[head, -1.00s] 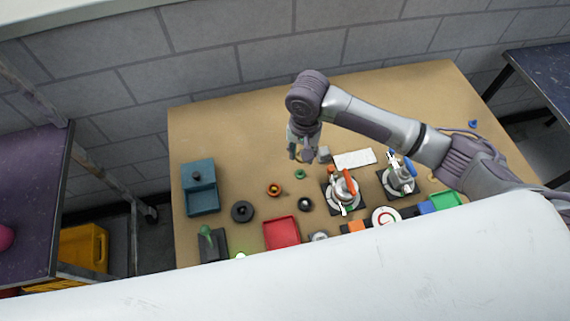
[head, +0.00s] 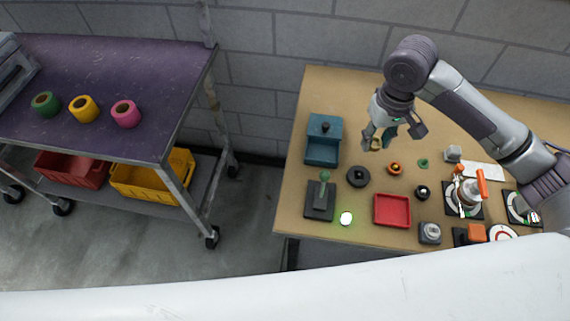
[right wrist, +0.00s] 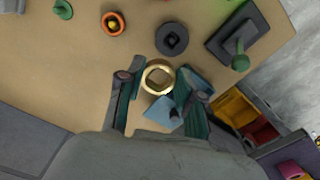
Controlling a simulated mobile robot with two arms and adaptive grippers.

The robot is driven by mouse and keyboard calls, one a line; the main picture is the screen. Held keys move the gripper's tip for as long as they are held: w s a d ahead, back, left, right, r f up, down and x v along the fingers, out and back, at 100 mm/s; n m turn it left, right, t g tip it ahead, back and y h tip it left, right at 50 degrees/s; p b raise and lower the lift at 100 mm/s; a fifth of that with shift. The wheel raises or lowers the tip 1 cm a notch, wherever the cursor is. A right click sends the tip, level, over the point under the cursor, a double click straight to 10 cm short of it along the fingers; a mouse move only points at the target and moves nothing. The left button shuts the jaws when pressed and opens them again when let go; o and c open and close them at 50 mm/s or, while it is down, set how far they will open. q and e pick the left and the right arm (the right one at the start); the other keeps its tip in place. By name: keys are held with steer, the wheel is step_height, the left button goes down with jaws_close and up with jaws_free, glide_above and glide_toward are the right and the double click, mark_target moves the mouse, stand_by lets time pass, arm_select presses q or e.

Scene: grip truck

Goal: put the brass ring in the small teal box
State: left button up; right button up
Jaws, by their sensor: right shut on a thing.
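The brass ring (right wrist: 158,66) is held between the fingertips of my right gripper (right wrist: 160,80) in the right wrist view. In the head view the ring (head: 376,144) shows at the tips of my right gripper (head: 383,136), raised above the table. The small teal box (head: 309,151) stands at the table's left back part, with an open compartment in front and a dark knob on its back part. The gripper is to the right of the box. In the wrist view the box (right wrist: 160,112) lies beyond the ring, partly hidden by the gripper. My left gripper is out of view.
A dark round disc (head: 358,177) and an orange ring (head: 394,168) lie near the box. A dark block with a green lever (head: 320,205), a glowing button (head: 346,218) and a red tray (head: 392,211) stand in front. A purple-topped cart (head: 130,75) stands left, across a gap.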

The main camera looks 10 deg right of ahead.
mark_target(322, 156)
steer(key=w+a+f, duration=0.1)
steer(key=a, duration=0.1)
steer(key=w+a+f, duration=0.3)
steer(key=a+f, duration=0.1)
steer(key=a, duration=0.1)
steer(key=shift+w+p, duration=0.3)
steer(key=shift+p, duration=0.1)
steer(key=shift+w+a+f, duration=0.3)
steer(key=shift+a+f, duration=0.1)
steer(key=shift+a, duration=0.15)
steer(key=shift+w+a+f, duration=0.3)
steer(key=shift+a+f, duration=0.1)
steer(key=shift+a, duration=0.1)
steer(key=shift+a+f, duration=0.15)
steer(key=shift+a, duration=0.1)
steer(key=shift+w+f, duration=0.1)
steer(key=shift+f, duration=0.25)
step_height(322, 156, down, 4)
steer(key=shift+r+p, duration=0.25)
steer(key=shift+p, duration=0.05)
steer(key=o, duration=0.9)
steer(key=shift+f, duration=0.1)
steer(key=shift+c, duration=0.2)
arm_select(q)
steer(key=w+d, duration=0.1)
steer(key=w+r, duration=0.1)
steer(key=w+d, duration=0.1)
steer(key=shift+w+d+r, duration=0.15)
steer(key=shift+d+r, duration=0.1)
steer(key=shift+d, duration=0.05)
